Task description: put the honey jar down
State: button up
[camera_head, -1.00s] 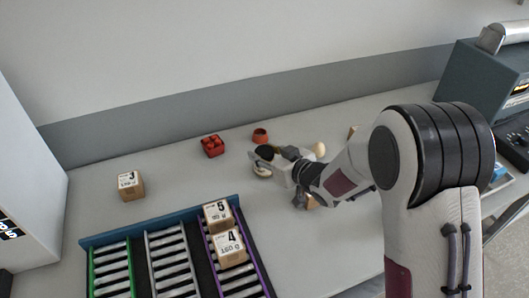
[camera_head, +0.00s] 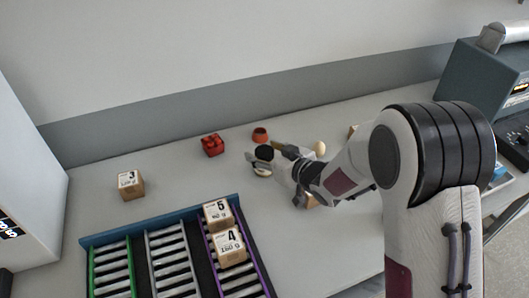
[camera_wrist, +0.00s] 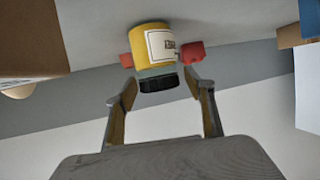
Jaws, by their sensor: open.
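The honey jar (camera_wrist: 148,45) shows in the wrist view as a yellow body with a white label and a black lid. In the head view its dark lid (camera_head: 264,152) shows at my gripper, and most of the body is hidden. The jar appears to stand upright on the grey table (camera_head: 160,213). My gripper (camera_head: 270,159) is open at the jar. In the wrist view my gripper's fingers (camera_wrist: 160,90) are spread to either side of the lid, with a gap on both sides.
A red block (camera_head: 212,145) and an orange-red pot (camera_head: 260,135) stand behind the jar. A box marked 3 (camera_head: 131,186) stands at the left. A roller rack (camera_head: 165,219) in front holds boxes marked 5 (camera_head: 218,214) and 4 (camera_head: 229,249). A small pale object (camera_head: 320,148) is to the right.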

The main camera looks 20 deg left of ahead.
jog(key=v, duration=1.2)
dwell(0.3)
jog(key=shift+w+r, duration=0.15)
dwell(0.4)
jog(key=d+r+m+t+h, duration=0.25)
jog(key=d+r+h, duration=0.25)
jog(key=d, duration=0.8)
jog(key=d+r+m+t+h, duration=0.1)
jog(key=d+r+m+h, duration=0.35)
jog(key=d, duration=0.75)
jog(key=s+d+r+m+g+h, duration=0.2)
jog(key=s+d+m+g+h, duration=0.1)
jog(key=s+d, duration=0.75)
jog(key=s+a+m+g, duration=0.1)
jog(key=s+g, duration=0.1)
jog(key=s, duration=1.2)
jog(key=shift+s+f+m+y, duration=0.3)
jog(key=shift+s+f+y, duration=0.05)
jog(key=shift+f+y, duration=0.1)
